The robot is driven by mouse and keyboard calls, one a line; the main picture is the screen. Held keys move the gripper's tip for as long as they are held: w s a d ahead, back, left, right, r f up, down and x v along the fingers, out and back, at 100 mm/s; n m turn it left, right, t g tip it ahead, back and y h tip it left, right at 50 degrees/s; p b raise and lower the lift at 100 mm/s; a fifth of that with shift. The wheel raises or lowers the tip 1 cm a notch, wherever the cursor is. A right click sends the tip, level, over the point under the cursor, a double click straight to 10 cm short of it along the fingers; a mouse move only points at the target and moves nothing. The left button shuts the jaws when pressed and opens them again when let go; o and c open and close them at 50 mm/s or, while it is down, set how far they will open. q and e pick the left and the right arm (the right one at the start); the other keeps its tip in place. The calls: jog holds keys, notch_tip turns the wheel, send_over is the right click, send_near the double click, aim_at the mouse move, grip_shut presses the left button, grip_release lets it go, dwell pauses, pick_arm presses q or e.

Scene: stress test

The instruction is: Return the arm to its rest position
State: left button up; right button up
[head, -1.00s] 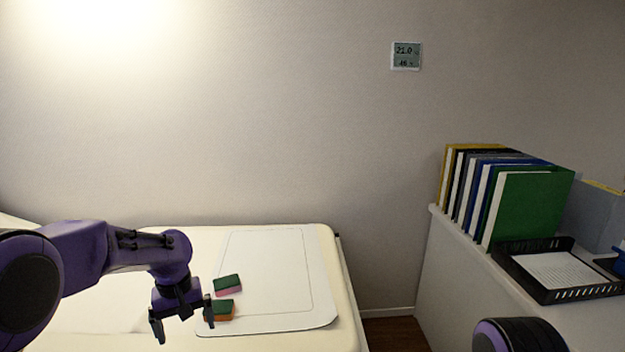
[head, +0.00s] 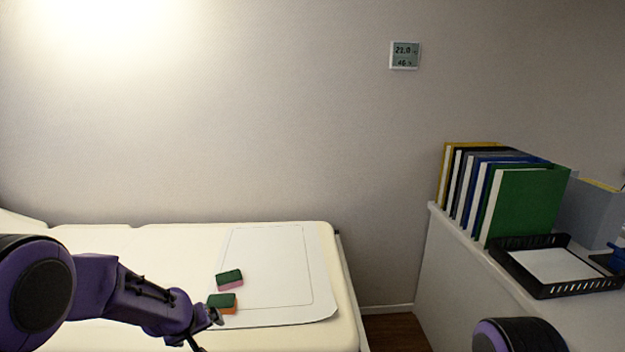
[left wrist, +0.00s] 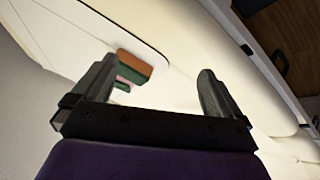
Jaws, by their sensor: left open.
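My left arm (head: 125,292) comes in from the left in the head view, bent low at the front of the padded table. My left gripper (head: 207,330) is partly cut off at the bottom edge there. In the left wrist view the left gripper (left wrist: 155,88) has its two fingers wide apart with nothing between the tips. Two sponges lie on the white sheet: one green and pink (head: 230,280), one green and orange (head: 222,303). In the left wrist view the orange-sided sponge (left wrist: 135,65) shows beyond the left finger. The right gripper is out of view; only part of my right arm (head: 517,335) shows.
The padded table (head: 130,240) stands against the wall, with a white sheet (head: 265,265) on it. At right, a cabinet (head: 440,265) holds several binders (head: 525,205) and a black paper tray (head: 560,290). A floor gap lies between table and cabinet.

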pick_arm(q)
jog(key=s+a+f+t+y, duration=0.1)
jog(key=s+f, duration=0.7)
jog(key=f, duration=0.1)
jog(key=s+f+g, duration=0.1)
jog(key=s+f, duration=0.2)
jog(key=s, duration=0.7)
jog(key=s+a+f+g+y, duration=0.1)
jog(key=s+f, duration=0.3)
jog(key=s, duration=0.7)
jog(key=s+f+g+y, duration=0.1)
jog(key=s+f, duration=0.3)
jog(key=s, duration=0.6)
jog(key=shift+s+a+f+n+g, duration=0.15)
jog(key=shift+s+a+n+g, duration=0.2)
jog(key=shift+g, duration=0.25)
